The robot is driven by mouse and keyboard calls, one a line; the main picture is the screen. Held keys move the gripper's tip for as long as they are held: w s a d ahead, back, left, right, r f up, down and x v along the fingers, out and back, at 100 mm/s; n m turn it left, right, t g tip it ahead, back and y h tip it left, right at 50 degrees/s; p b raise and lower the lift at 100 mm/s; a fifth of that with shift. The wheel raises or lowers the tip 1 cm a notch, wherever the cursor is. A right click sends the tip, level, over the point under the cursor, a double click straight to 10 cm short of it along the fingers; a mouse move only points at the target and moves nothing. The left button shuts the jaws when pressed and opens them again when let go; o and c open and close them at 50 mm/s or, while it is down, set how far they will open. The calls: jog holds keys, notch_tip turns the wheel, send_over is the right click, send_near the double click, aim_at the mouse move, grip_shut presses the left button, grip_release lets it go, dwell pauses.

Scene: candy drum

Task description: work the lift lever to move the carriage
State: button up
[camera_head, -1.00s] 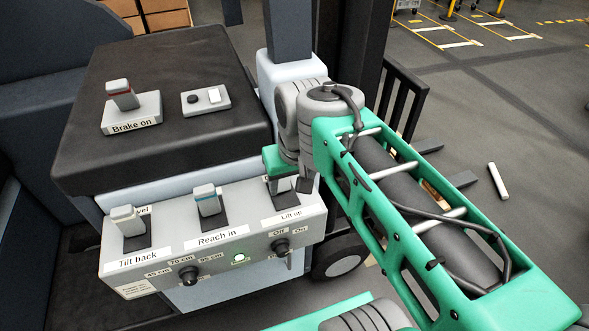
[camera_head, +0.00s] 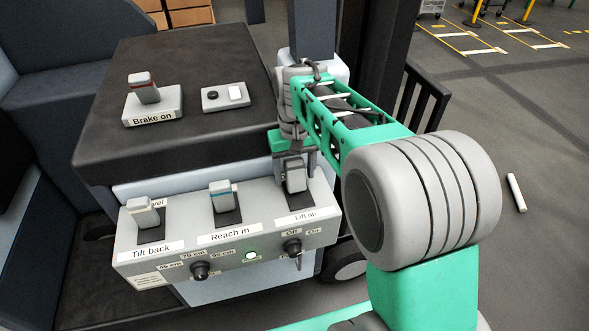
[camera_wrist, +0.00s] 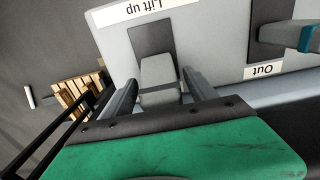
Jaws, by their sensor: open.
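The lift lever (camera_head: 296,179) is a grey block handle at the right end of the control panel (camera_head: 160,255), above the label "Lift up". My gripper (camera_wrist: 160,79) is open, with one finger on each side of the lift lever, which shows between them in the wrist view (camera_wrist: 159,73). Visible gaps lie between the lever's sides and the fingers there. In the head view the gripper (camera_head: 294,163) is at the lever's far side, partly hidden by my arm. The carriage cannot be made out clearly.
The reach lever (camera_head: 223,197) and tilt lever (camera_head: 144,212) stand to the left on the panel. Below are a distance knob (camera_head: 200,271), a lit green lamp (camera_head: 251,255) and an off/on switch (camera_head: 292,247). A brake switch (camera_head: 144,90) sits on the black top behind.

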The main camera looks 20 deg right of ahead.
grip_shut()
dwell(0.8)
